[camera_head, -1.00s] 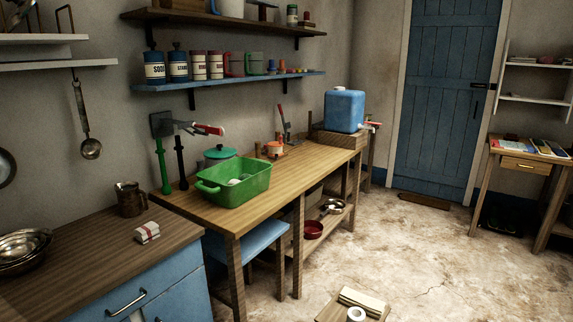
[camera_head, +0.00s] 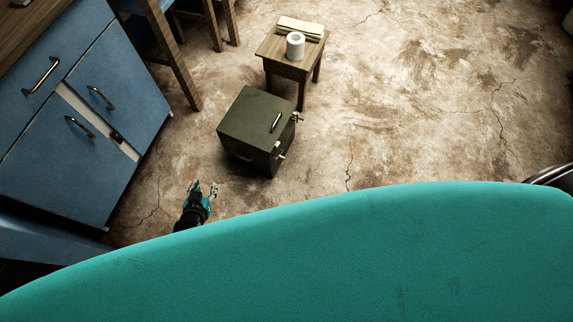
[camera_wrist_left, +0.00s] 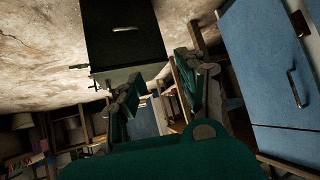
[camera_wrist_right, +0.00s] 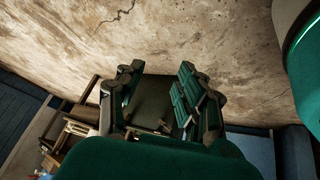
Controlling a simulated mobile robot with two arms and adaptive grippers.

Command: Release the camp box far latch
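The camp box (camera_head: 245,120) is a dark green box on the floor with a handle on its lid. The far latch (camera_head: 298,117) and the near latch (camera_head: 281,157) stick out from its right side. My left gripper (camera_head: 204,187) is open and empty, apart from the box at its near left. The box also shows at the top of the left wrist view (camera_wrist_left: 125,35), beyond the open fingers (camera_wrist_left: 158,90). My right gripper (camera_wrist_right: 160,80) is open; a dark box shape, probably the camp box, shows between its fingers. It is out of the head view.
A small wooden stool (camera_head: 287,68) with a white roll and folded cloth stands just behind the box. Blue cabinets (camera_head: 120,85) are on the left. The floor right of the box is clear. My teal body covers the bottom of the head view.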

